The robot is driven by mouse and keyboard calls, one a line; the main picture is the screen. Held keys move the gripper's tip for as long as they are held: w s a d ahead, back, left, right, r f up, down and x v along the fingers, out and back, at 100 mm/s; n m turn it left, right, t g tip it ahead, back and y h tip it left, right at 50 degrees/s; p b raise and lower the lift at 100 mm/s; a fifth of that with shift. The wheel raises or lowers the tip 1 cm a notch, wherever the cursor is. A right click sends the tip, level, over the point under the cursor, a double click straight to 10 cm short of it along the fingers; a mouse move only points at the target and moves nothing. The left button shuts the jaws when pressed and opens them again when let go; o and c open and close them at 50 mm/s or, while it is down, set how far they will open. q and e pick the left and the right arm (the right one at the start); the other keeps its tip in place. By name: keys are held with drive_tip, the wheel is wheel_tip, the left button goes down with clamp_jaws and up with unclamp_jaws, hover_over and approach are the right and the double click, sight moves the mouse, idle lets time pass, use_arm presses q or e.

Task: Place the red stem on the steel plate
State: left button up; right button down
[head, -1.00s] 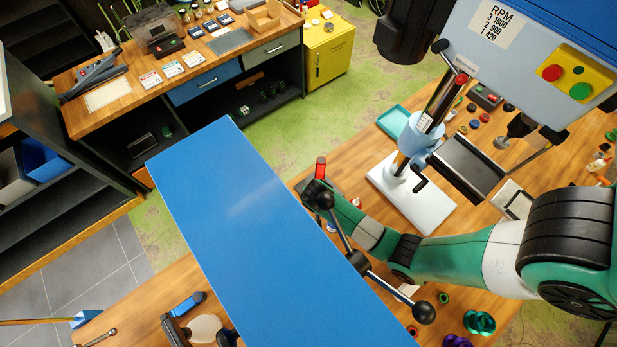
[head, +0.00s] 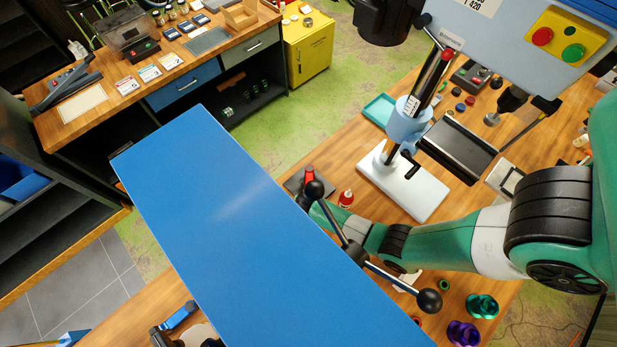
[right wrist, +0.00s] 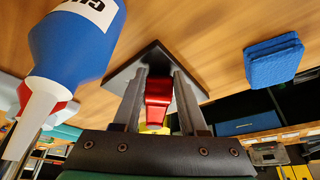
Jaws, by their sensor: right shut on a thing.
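The red stem (head: 309,176) stands at the edge of the bench in the head view, partly behind a black knob. In the right wrist view the red stem (right wrist: 158,92) is between the two fingers of my right gripper (right wrist: 158,103), which is shut on it. The dark grey steel plate (right wrist: 150,54) lies behind the stem there, and the plate (head: 293,183) shows beside the stem in the head view. I cannot tell whether the stem touches the plate. My right gripper is mostly hidden in the head view. My left gripper is not in view.
A big blue panel (head: 220,215) and the press handle (head: 390,272) block much of the head view. A blue bottle (right wrist: 75,45) with a white nozzle is close at left in the wrist view. A blue sponge (right wrist: 272,62) lies right of the plate.

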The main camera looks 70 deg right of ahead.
drive_tip(key=shift+c, duration=2.2)
unclamp_jaws()
drive_tip(key=shift+f, duration=0.1)
drive_tip(key=p+v, duration=0.4)
drive_tip(key=v, duration=0.8)
